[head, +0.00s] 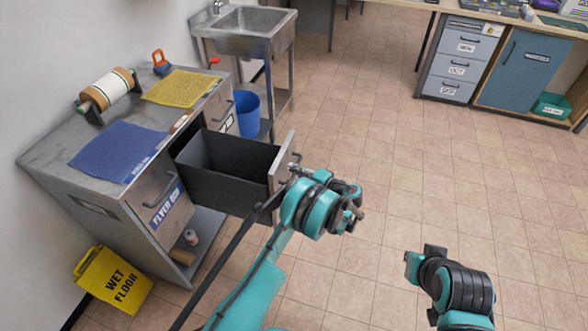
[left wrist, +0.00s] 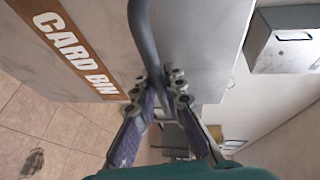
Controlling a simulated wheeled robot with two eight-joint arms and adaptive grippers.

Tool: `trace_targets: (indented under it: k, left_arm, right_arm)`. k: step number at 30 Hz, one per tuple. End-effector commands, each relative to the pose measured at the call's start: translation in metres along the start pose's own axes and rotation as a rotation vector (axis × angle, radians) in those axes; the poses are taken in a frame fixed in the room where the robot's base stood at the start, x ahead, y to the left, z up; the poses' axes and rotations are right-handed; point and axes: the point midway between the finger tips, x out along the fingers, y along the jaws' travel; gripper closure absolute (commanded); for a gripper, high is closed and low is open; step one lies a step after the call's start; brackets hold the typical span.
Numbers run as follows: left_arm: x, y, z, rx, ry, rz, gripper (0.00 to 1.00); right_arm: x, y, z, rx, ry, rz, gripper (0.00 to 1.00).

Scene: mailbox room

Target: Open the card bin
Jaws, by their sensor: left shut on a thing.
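The card bin (head: 222,170) is a dark grey open-topped drawer box with a pale metal front (head: 284,160). It stands pulled well out of the grey cabinet, and its inside looks empty. In the left wrist view the front carries a brown label reading CARD BIN (left wrist: 75,45). A grey curved bar handle (left wrist: 146,42) runs from that front down between the fingers. My left gripper (left wrist: 163,98) is shut on this handle. In the head view the left gripper (head: 292,172) is at the outer face of the drawer front, partly hidden by its wrist.
The flyer bin (head: 158,205) is shut beside the card bin. Blue (head: 118,150) and yellow (head: 182,88) mats lie on the cabinet top. A blue bucket (head: 247,112) is by the sink (head: 245,42). Tiled floor at right is clear.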

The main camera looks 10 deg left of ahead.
Motion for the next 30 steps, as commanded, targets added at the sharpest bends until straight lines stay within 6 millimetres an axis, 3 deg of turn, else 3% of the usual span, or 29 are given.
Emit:
trace_targets:
  k: [2, 3, 12, 16, 30]
  left_arm:
    - [0.000, 0.001, 0.001, 0.000, -0.001, 0.001, 1.00]
    - [0.000, 0.001, 0.001, 0.000, -0.001, 0.001, 0.80]
    - [0.000, 0.000, 0.000, 0.000, 0.000, 0.001, 0.80]
    - [-0.010, 0.000, -0.001, 0.000, 0.002, 0.001, 0.80]
    - [-0.102, 0.001, 0.000, 0.001, 0.002, 0.001, 0.80]
  right_arm:
    - [0.000, 0.000, 0.000, 0.000, 0.000, 0.000, 1.00]
    - [0.000, 0.000, 0.000, 0.000, 0.000, 0.000, 1.00]
    - [0.000, 0.000, 0.000, 0.000, 0.000, 0.000, 1.00]
    - [0.000, 0.000, 0.000, 0.000, 0.000, 0.000, 1.00]
    - [0.000, 0.000, 0.000, 0.000, 0.000, 0.000, 1.00]
